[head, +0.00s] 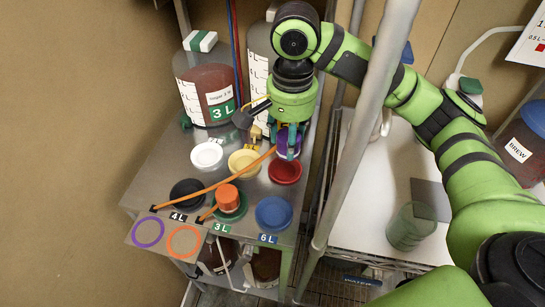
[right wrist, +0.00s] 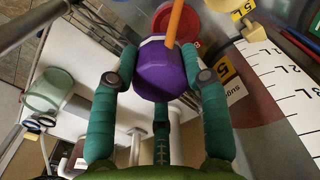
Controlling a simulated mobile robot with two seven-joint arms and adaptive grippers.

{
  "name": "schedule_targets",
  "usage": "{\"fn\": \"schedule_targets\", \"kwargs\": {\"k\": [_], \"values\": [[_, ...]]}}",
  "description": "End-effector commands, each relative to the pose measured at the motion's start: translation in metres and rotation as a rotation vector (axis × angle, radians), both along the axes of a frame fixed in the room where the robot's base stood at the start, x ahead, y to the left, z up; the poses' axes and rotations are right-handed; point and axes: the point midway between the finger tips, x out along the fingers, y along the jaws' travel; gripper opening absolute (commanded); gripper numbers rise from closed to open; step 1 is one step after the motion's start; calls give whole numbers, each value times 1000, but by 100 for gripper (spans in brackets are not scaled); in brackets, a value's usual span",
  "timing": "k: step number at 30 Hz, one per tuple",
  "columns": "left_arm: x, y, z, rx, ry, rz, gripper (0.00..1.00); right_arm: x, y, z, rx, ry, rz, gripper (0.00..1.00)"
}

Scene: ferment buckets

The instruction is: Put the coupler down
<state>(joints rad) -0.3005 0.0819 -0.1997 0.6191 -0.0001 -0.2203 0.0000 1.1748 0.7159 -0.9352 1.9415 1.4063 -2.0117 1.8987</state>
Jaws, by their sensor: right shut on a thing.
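My right gripper (head: 289,148) is shut on a purple coupler (head: 283,139), above the steel bench near the red disc (head: 285,171). In the right wrist view the purple coupler (right wrist: 160,78) sits between the green fingers, with an orange hose at its far end. The hose (head: 235,178) runs down-left from it to the bench's front edge. A purple ring mark (head: 148,232) and an orange ring mark (head: 184,241) are on the front left ledge. An orange coupler (head: 228,196) stands on the green disc. My left gripper is not in view.
White (head: 206,155), yellow (head: 244,163), black (head: 188,193) and blue (head: 273,213) discs lie on the bench. A 3 L vessel (head: 206,90) stands behind. A grey post (head: 365,120) rises right of the bench. Both ring marks are empty.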

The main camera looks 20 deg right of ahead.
Motion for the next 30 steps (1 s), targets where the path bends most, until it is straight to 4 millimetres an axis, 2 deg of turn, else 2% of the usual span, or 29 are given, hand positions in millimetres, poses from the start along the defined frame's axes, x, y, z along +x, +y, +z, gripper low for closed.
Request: {"fn": "schedule_targets", "kwargs": {"k": [6,10,18,25,30], "values": [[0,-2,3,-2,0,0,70,-49,43,-2,1,-3,250,2],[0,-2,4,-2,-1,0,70,-68,55,-9,2,1,333,2],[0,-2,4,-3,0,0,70,-72,56,-57,0,3,346,2],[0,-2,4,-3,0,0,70,-71,56,-76,1,0,346,2],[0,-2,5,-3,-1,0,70,-71,56,-100,0,2,345,2]]}}
